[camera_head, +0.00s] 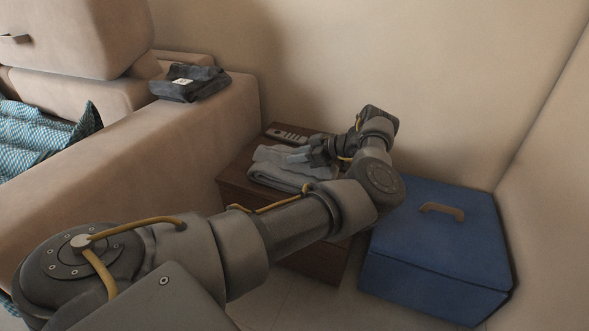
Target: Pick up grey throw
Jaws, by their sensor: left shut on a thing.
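The grey throw (277,175) lies folded on a dark brown wooden side table (235,199) between the sofa and a blue box. My left arm reaches in from the lower left and bends back at the wrist over the table. My left gripper (303,156) is at the right part of the throw, its fingers pointing left, and is shut on the throw. Part of the throw is hidden behind my gripper and forearm. My right gripper is not in view.
A remote (287,135) lies behind the throw on the table. A blue box (437,248) with a brown handle stands at right. Dark folded clothing (190,83) lies on the beige sofa arm (150,125). A teal patterned cloth (36,136) lies on the seat.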

